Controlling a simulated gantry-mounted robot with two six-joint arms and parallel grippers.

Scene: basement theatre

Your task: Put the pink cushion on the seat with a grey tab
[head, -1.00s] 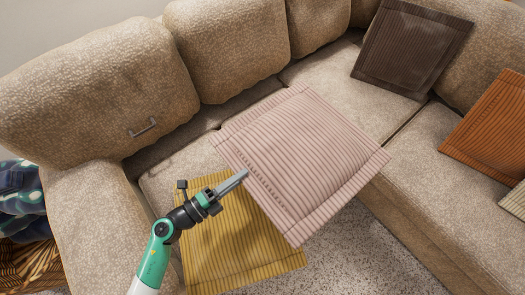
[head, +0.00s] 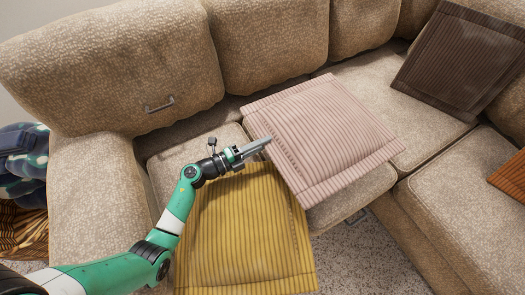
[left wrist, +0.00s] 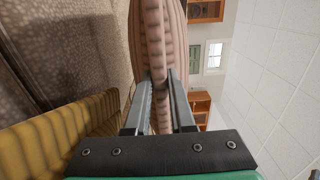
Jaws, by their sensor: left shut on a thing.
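The pink ribbed cushion (head: 325,135) is over the middle seat (head: 365,188) of the beige sofa in the head view. My left gripper (head: 268,141) is shut on its left edge; the left wrist view also shows the cushion (left wrist: 157,40) standing between the two fingers. I cannot tell whether the cushion touches the seat. My right gripper is out of view.
A yellow ribbed cushion (head: 240,235) covers the front of the left seat, just below my left gripper. A brown cushion (head: 460,62) leans at the sofa's corner. An orange cushion (head: 510,175) is at the right edge.

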